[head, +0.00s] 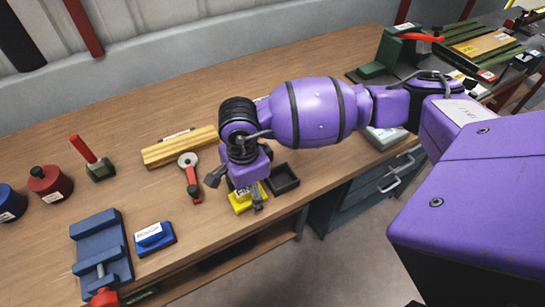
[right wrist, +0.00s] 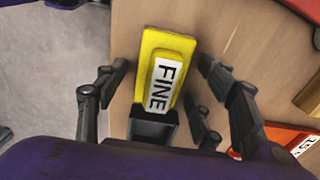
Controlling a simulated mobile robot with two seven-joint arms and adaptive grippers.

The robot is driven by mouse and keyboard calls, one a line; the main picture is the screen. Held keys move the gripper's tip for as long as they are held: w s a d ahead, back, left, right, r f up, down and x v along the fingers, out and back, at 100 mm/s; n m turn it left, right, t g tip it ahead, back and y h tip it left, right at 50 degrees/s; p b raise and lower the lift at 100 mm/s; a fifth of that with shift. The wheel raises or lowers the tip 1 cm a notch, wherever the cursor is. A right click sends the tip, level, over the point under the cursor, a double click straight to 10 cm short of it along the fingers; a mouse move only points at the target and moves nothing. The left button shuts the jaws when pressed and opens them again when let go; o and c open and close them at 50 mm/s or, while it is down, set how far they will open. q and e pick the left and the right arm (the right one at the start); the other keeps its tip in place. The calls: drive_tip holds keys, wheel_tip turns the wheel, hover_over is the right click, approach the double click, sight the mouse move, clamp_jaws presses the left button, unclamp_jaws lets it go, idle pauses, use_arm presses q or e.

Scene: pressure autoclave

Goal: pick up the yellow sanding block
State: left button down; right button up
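The yellow sanding block (head: 241,206) lies on the wooden bench near its front edge, partly hidden by my right gripper (head: 237,193) in the head view. In the right wrist view the block (right wrist: 165,68) shows a white label reading "FINE". The right gripper's fingers (right wrist: 163,75) are spread, one on each side of the block, with visible gaps to it. The gripper points down over the block and holds nothing. How high the fingertips are above the bench is hard to tell. My left gripper is in neither view.
A small black tray (head: 284,179) sits right beside the block. A blue block (head: 153,238), a blue vise (head: 100,250), a red-handled tool (head: 191,176) and a wood bar (head: 180,147) lie to the left. The bench front edge is close.

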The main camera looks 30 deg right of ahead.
sight(247, 189)
drive_tip(key=shift+r, duration=0.1)
drive_tip(key=c, duration=1.1)
drive_tip(key=shift+w+r, duration=0.1)
drive_tip(key=shift+r, duration=0.45)
wheel_tip(247, 189, up, 2)
drive_tip(key=shift+a+r, duration=0.1)
drive_tip(key=shift+r, duration=0.1)
drive_tip(key=s+r, duration=0.1)
drive_tip(key=s+a+r, duration=0.1)
drive_tip(key=s+r, duration=0.1)
drive_tip(key=s+a+r, duration=0.1)
drive_tip(key=r, duration=0.1)
drive_tip(key=shift+s+a+r, duration=0.15)
drive_tip(key=shift+r, duration=0.05)
drive_tip(key=s+a+r, duration=0.1)
drive_tip(key=s, duration=0.1)
drive_tip(key=s+a+r, duration=0.1)
drive_tip(key=s+a, duration=0.1)
drive_tip(key=s, duration=0.1)
drive_tip(key=s+a+r, duration=0.1)
drive_tip(key=s+r, duration=0.1)
drive_tip(key=s, duration=0.1)
drive_tip(key=shift+s+a, duration=0.1)
drive_tip(key=shift+a, duration=0.05)
